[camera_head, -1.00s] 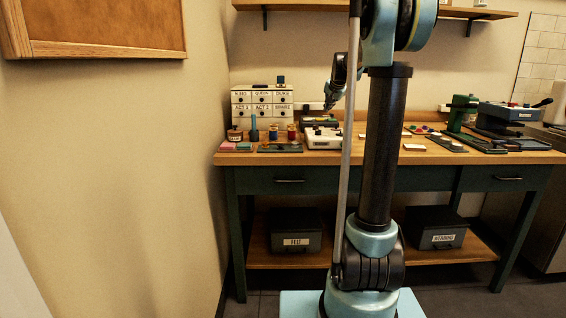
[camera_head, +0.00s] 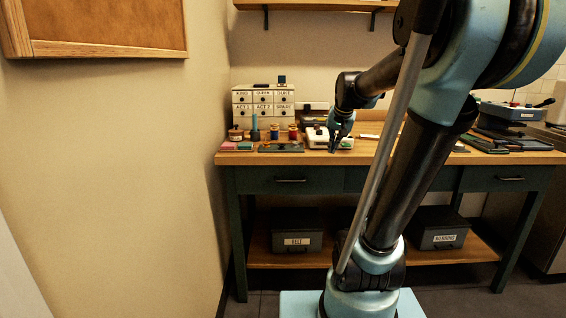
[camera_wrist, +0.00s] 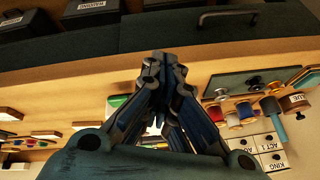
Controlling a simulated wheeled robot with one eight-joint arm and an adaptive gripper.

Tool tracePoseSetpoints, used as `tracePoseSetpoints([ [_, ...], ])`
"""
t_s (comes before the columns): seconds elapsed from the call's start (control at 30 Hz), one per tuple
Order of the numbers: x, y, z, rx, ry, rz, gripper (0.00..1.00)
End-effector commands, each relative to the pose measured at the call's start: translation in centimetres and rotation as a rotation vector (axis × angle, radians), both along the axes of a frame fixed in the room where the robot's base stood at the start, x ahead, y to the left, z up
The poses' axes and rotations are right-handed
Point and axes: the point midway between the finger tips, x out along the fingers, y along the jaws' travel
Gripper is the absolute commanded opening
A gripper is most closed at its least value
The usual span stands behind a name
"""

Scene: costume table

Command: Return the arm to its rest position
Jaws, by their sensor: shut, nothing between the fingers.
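My gripper (camera_head: 335,147) hangs over the front part of the table (camera_head: 455,157), pointing down, in front of the white box-like device (camera_head: 316,138). In the wrist view my gripper (camera_wrist: 161,58) has its fingertips together and nothing between them. The table's front edge and drawer handle (camera_wrist: 228,14) lie beyond the tips there. My arm is bent, with its upper links leaning right and covering the right middle of the table in the head view.
A white drawer cabinet (camera_head: 262,104) stands at the back left. Spools (camera_head: 274,132) and a dark tray (camera_head: 281,147) lie before it. A blue-grey machine (camera_head: 508,112) is at the right. Bins (camera_head: 297,235) sit on the lower shelf. A wall shelf (camera_head: 310,5) runs above.

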Motion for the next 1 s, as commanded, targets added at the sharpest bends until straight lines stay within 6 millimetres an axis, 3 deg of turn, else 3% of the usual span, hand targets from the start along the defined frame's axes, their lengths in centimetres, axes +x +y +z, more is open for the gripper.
tracePoseSetpoints([
  [0.03,-2.1,0.1,-1.1,-0.012,0.018,0.019,0.0],
  [0.2,-8.4,0.1,-4.7,-0.057,0.08,0.086,0.0],
  [0.6,-21.7,-0.1,-14.3,-0.144,0.224,0.247,0.0],
  [0.8,-25.6,-0.5,-17.8,-0.17,0.272,0.299,0.0],
  [1.0,-26.8,-0.6,-18.8,-0.178,0.287,0.317,0.0],
])
